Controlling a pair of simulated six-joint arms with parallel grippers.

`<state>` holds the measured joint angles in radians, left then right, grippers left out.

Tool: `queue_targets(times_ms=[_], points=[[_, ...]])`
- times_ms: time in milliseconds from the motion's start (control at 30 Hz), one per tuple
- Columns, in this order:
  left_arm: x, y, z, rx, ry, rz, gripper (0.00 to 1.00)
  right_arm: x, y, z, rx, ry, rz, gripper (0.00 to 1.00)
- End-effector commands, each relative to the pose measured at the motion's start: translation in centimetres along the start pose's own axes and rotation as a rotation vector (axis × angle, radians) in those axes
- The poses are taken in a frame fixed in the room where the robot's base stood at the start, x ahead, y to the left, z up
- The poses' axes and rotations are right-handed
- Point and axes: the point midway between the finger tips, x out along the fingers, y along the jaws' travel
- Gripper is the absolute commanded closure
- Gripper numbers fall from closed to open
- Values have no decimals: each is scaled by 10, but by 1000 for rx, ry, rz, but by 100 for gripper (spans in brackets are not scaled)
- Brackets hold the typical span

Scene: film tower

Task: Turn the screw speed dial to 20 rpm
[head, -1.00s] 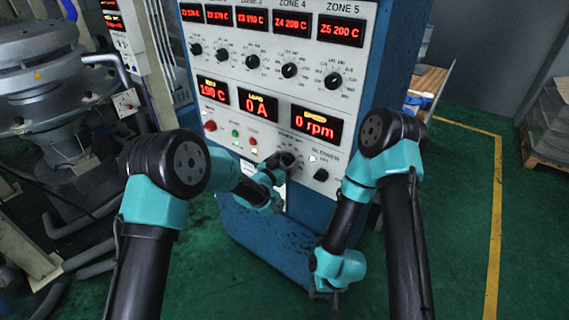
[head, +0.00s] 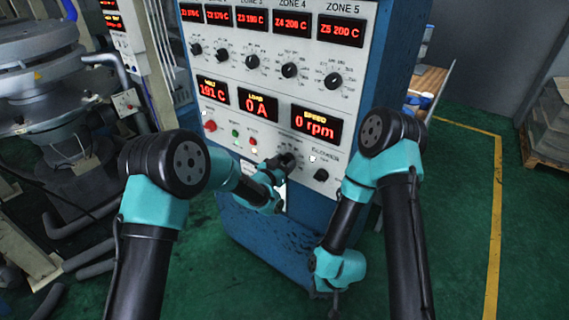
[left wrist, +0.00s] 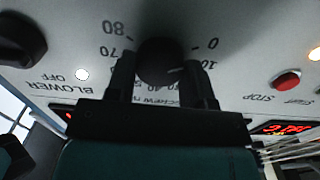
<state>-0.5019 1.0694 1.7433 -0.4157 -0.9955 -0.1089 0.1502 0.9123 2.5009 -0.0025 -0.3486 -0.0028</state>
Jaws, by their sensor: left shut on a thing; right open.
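The screw speed dial (left wrist: 160,62) is a round black knob, seen upside down in the left wrist view with printed numbers around it. My left gripper (left wrist: 162,82) is shut on it, one finger on each side. In the head view my left gripper (head: 286,161) covers most of the dial. A faint pale mark shows on the knob's lower right; its exact setting is hard to read. The speed display (head: 317,123) reads 0 rpm. My right gripper (head: 334,302) hangs low in front of the cabinet, small in view and away from the panel.
The blower knob (head: 321,175) sits right of the dial. Red (head: 211,126) and green (head: 235,133) buttons are to its left. Zone knobs and the load display (head: 259,105) are above. Open green floor lies to the right.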

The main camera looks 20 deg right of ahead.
Motion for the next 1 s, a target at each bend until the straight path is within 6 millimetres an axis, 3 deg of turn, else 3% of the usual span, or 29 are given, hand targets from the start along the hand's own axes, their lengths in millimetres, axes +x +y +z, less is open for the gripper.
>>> queue_targets(times_ms=[367, 1000], points=[[0, 0, 0, 170, 0, 0, 76, 0, 0, 0, 0, 0, 0, 57], [0, 0, 0, 747, 0, 0, 76, 0, 0, 0, 0, 0, 0, 57]])
